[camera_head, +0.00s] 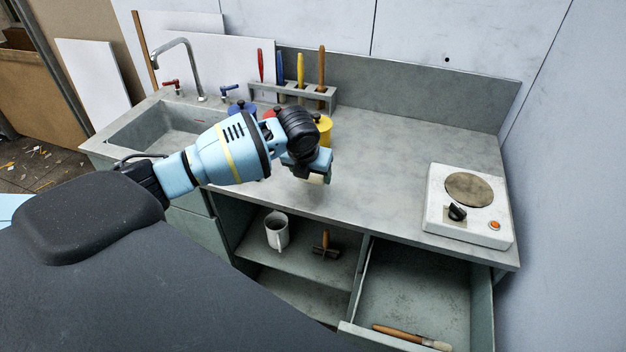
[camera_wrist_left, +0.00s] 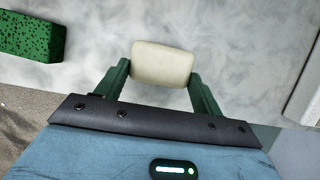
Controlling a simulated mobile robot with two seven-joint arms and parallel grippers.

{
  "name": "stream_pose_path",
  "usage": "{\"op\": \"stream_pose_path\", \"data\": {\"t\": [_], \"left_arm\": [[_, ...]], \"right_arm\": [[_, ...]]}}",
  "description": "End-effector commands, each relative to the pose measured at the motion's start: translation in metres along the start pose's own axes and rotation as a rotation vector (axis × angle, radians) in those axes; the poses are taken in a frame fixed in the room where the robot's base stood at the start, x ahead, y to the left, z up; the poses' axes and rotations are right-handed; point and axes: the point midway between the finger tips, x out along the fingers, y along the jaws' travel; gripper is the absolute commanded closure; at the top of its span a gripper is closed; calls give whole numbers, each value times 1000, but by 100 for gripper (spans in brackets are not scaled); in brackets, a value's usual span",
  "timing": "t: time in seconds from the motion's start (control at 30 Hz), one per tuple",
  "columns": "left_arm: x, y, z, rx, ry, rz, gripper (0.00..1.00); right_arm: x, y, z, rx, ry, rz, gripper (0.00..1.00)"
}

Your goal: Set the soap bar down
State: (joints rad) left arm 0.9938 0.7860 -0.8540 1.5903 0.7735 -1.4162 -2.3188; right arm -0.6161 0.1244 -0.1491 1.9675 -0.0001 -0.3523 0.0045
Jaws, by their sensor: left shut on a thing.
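The soap bar (camera_wrist_left: 162,64) is a cream block with rounded edges. In the left wrist view it sits between the two green fingers of my left gripper (camera_wrist_left: 161,84), which is shut on it. In the head view my left gripper (camera_head: 318,178) is over the front middle of the grey worktop (camera_head: 385,150), pointing down. The soap bar is mostly hidden there by the gripper. I cannot tell whether the bar touches the worktop. My right gripper is not in view.
A green sponge (camera_wrist_left: 28,36) lies left of the bar in the wrist view. A hotplate (camera_head: 468,208) stands at the right, a tool rack (camera_head: 300,93) at the back, a sink (camera_head: 165,128) at the left. An open drawer (camera_head: 415,290) juts out below. Worktop between gripper and hotplate is clear.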

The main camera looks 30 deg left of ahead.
Motion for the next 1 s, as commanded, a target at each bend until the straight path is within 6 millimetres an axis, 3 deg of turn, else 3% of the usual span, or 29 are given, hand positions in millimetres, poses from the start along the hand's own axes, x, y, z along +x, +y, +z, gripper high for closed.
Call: {"op": "stream_pose_path", "data": {"t": [0.3,0.53,0.93,0.97,1.0], "left_arm": [[4,0,10,-1,-2,-2,56],[33,0,-4,0,-1,-1,56],[39,1,-6,1,-2,0,56],[39,1,-6,1,-1,0,31],[39,1,-6,0,-2,0,26]], "right_arm": [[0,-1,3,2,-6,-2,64],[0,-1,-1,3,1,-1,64],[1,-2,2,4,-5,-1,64],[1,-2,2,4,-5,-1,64],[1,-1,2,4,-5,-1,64]]}}
